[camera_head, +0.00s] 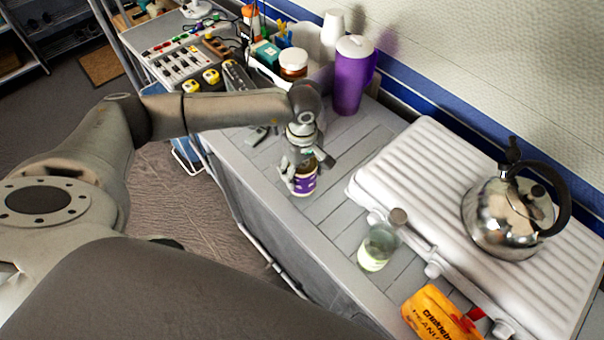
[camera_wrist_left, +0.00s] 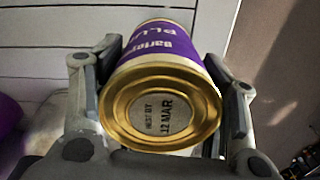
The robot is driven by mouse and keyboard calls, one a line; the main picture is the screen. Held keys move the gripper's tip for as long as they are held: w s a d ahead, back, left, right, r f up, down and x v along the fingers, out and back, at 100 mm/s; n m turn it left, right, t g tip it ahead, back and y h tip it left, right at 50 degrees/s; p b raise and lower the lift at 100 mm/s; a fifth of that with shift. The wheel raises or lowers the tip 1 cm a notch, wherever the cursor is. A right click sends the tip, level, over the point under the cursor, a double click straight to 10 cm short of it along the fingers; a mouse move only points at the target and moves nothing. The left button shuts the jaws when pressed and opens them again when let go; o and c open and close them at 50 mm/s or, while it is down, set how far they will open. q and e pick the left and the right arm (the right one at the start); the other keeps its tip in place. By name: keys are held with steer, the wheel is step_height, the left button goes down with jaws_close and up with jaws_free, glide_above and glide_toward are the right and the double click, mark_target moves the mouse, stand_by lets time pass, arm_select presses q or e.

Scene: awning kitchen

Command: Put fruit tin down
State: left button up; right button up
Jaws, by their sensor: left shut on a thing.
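The fruit tin (camera_head: 304,182) has a purple label and gold rims. In the left wrist view the tin (camera_wrist_left: 163,84) shows one gold end with a printed date, and its label reads in part "Bartle... Plu...". My left gripper (camera_head: 303,166) is shut on the tin, with one finger on each side of it. In the head view the tin is at or just above the grey worktop (camera_head: 330,204), near its front edge. I cannot tell whether its base touches the worktop. My right gripper is not in view.
A purple tumbler (camera_head: 352,75) stands behind. To the right are a glass jar (camera_head: 378,247), an orange peanut pack (camera_head: 437,313) and a white ribbed hob cover (camera_head: 440,190) bearing a steel kettle (camera_head: 507,212). Bare worktop surrounds the tin.

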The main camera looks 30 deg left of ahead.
arm_select(q)
step_height(320, 180, down, 3)
steer(key=shift+w+p, duration=0.15)
steer(key=shift+p, duration=0.25)
steer(key=shift+a+f, duration=0.1)
steer(key=shift+f, duration=0.1)
steer(key=shift+f, duration=0.15)
steer(key=o, duration=1.4)
